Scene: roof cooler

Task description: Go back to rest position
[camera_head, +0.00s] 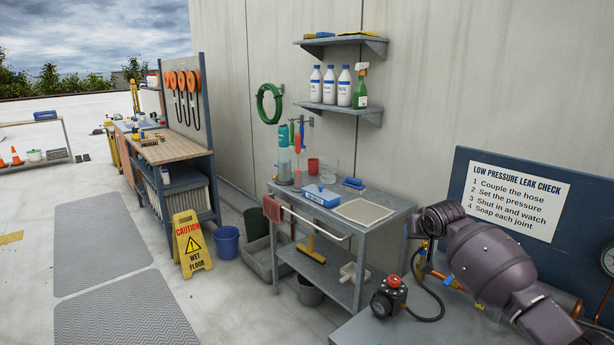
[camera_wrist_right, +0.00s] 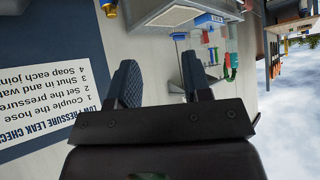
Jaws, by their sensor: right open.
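My right gripper (camera_wrist_right: 159,84) shows in the right wrist view, its two dark fingers apart with nothing between them. That view is turned upside down, with the wall and the steel cart beyond the fingers. In the head view my right arm (camera_head: 487,259) reaches in from the lower right, in front of the leak check board (camera_head: 607,195); its fingers cannot be made out there. My left arm and gripper are not in view.
A grey bench (camera_head: 372,328) with a red-topped black device (camera_head: 389,297) and a hose lies below my right arm. A steel cart (camera_head: 392,221) stands left of it. A yellow wet floor sign (camera_head: 191,245) and blue bucket (camera_head: 227,242) stand on the floor.

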